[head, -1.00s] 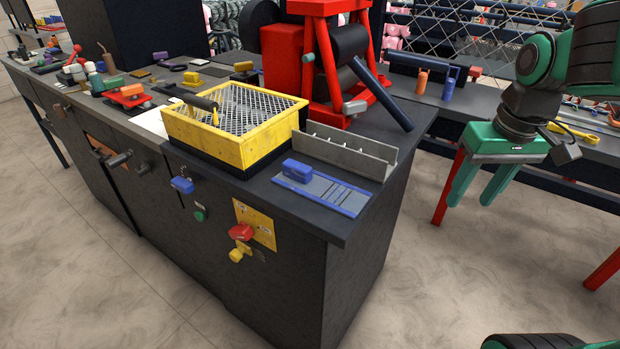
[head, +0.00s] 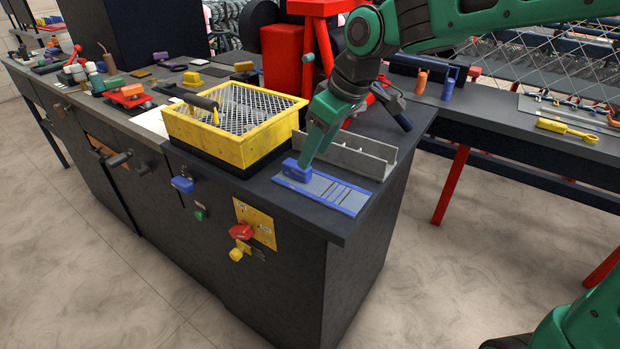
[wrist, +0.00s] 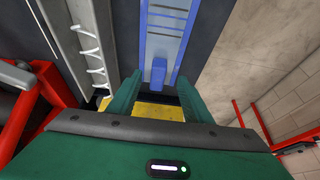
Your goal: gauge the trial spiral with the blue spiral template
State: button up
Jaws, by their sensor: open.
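The blue spiral template (head: 345,194) lies flat on the dark bench top near its front right corner, a grey plate with blue edges and cross lines. Its blue block handle (head: 292,170) stands at the left end. My gripper (head: 301,164) points down at this handle, open. In the wrist view the handle (wrist: 158,70) shows between my two green fingertips, with gaps on both sides; I cannot tell its exact depth. The trial spiral (wrist: 92,48), a pale coiled wire, lies in the grey trough (wrist: 70,30) beside the template. My arm partly hides the trough in the head view.
A yellow mesh-topped box (head: 232,152) stands just left of the template. A red frame machine (head: 290,60) stands behind. The grey trough's raised wall (head: 372,160) runs close behind the template. The bench edge and open floor lie in front.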

aim_at(309, 169)
jog(key=shift+d+x, duration=0.15)
jog(key=shift+x, duration=1.15)
jog(key=shift+d+x, duration=0.15)
jog(key=shift+x, duration=1.15)
jog(key=shift+s, duration=0.1)
grip_shut()
